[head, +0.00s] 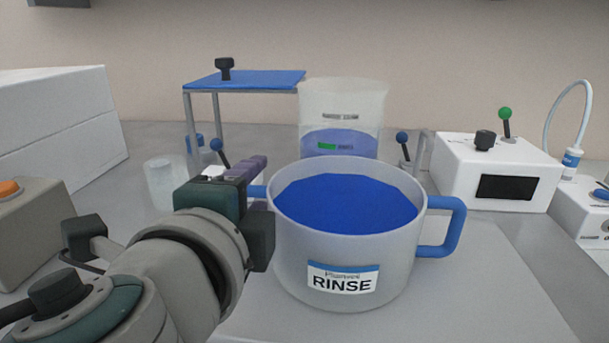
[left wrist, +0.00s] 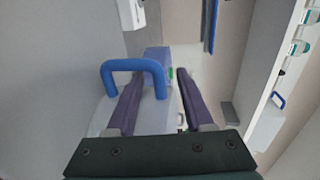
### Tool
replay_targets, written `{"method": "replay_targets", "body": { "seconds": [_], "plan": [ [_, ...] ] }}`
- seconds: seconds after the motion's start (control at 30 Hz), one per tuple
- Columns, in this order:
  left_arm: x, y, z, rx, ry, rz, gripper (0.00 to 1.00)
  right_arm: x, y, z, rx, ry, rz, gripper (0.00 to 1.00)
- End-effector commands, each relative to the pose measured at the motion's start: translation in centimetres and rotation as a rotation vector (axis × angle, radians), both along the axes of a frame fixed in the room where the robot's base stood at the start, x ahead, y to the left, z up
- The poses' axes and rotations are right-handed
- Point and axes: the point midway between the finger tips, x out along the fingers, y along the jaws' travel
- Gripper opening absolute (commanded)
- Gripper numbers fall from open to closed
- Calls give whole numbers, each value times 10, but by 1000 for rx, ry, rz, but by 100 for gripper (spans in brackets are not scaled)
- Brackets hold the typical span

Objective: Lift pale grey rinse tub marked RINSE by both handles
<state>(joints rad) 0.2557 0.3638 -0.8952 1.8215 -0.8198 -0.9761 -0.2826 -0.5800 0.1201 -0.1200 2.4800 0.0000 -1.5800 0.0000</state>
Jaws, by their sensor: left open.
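The pale grey rinse tub (head: 300,245) stands upright on a grey surface, with a RINSE label on its front and blue contents inside. Its right blue handle (head: 457,228) is free, with no gripper near it. Its left blue handle (head: 257,191) is mostly hidden behind my left gripper (head: 258,180). In the left wrist view, the blue handle (left wrist: 120,65) shows as a loop, with one side of it between the purple fingers of my left gripper (left wrist: 163,85). These fingers are open and apart. My right gripper is not in view.
A clear container with blue liquid (head: 342,110) and a blue-topped stand (head: 245,79) are behind the tub. A white box with a green-knobbed lever (head: 455,170) is at right. A small translucent cup (head: 163,183) stands left of the gripper.

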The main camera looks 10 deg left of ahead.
Motion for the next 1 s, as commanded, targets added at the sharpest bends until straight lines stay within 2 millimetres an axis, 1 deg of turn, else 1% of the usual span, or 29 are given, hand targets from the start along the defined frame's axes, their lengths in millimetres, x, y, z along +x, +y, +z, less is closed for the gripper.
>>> {"method": "replay_targets", "body": {
  "seconds": [0.27, 0.7, 0.73, 1.0],
  "plan": [
    [1, 0, 0, 0, 0, -1, 51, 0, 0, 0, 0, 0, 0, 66],
    [1, 0, 0, 0, 0, -1, 2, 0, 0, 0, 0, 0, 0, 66],
    [1, 0, 0, 0, 0, -1, 0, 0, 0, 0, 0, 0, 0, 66],
    [1, 0, 0, 1, 0, -1, 0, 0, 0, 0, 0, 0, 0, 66]
  ]
}}
